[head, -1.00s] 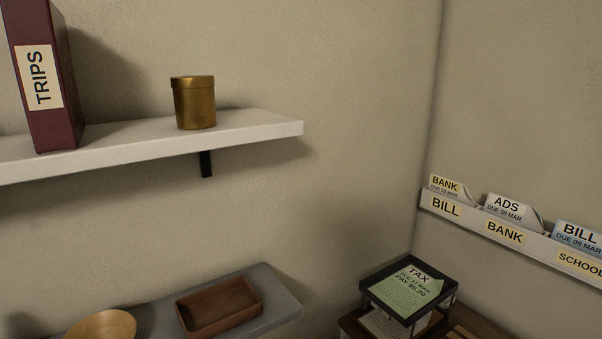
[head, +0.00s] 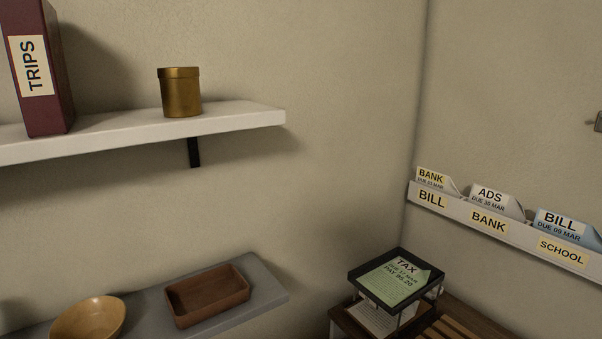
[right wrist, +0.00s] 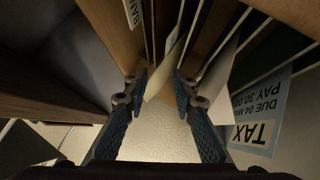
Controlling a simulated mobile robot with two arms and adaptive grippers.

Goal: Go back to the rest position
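In the head view neither of my grippers can be made out. In the right wrist view the two fingers of my right gripper (right wrist: 160,88) have blue ribbed pads and stand apart with a gap between them. A pale, pointed card edge (right wrist: 160,82) shows in line with that gap; I see no grip on it. A blue paper marked TAX (right wrist: 262,115) is to the right of the fingers. My left gripper is not in any view.
A shelf (head: 240,121) holds a TRIPS binder (head: 38,75) and a brass canister (head: 181,93). Below are a wooden bowl (head: 88,318) and brown tray (head: 208,298). A black paper stand (head: 358,282) and labelled wall rack (head: 510,233) are right. A small dark thing (head: 598,122) is at the right edge.

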